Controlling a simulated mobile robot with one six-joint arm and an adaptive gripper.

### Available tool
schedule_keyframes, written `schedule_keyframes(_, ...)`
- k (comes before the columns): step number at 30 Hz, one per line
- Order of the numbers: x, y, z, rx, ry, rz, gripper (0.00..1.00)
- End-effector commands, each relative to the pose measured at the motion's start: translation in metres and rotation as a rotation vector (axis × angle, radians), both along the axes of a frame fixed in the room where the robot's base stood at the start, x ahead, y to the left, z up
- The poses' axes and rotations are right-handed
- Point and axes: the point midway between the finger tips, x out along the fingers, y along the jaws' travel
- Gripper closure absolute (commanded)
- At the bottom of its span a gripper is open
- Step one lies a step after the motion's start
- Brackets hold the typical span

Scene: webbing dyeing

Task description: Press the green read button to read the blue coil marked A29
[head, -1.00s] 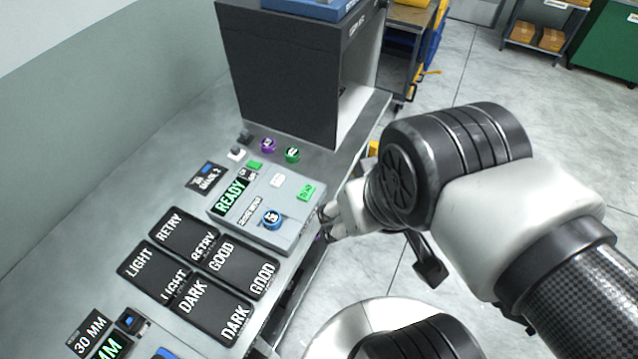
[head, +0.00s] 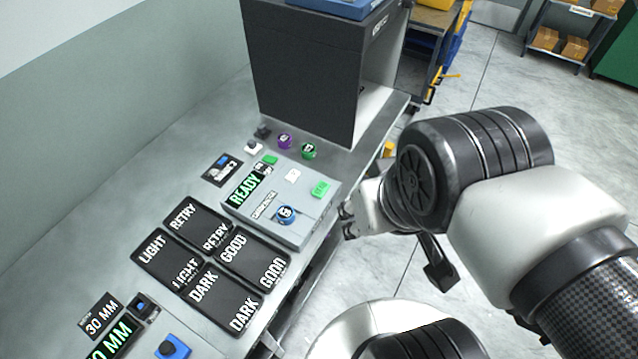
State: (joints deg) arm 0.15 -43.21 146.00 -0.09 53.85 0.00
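The blue coil (head: 286,215) sits on the front part of the grey reader box (head: 308,232); its white mark is too small to read surely. The green read button (head: 320,189) is on the reader's right side, behind and right of the coil. The reader's display (head: 244,188) shows READY in green. My gripper (head: 347,220) is just off the reader's right edge, near the button and apart from the coil. Its fingers are small and partly turned away, so their opening is unclear. I see nothing held.
Black pads (head: 205,262) marked RETRY, LIGHT, GOOD and DARK lie left of the reader. A purple coil (head: 285,141) and a green coil (head: 309,151) sit behind it, before a dark cabinet (head: 315,80). A 30 MM display (head: 110,340) and blue button (head: 174,347) are at the front left.

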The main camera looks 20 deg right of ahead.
Motion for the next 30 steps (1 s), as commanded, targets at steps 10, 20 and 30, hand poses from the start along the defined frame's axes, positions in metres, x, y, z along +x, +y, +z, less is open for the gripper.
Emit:
schedule_keyframes(10, 0.0, 0.0, 0.0, 0.0, 0.0, 0.0, 0.9)
schedule_keyframes(20, 0.0, 0.0, 0.0, 0.0, 0.0, 0.0, 1.0)
schedule_keyframes(30, 0.0, 0.0, 0.0, 0.0, 0.0, 0.0, 1.0)
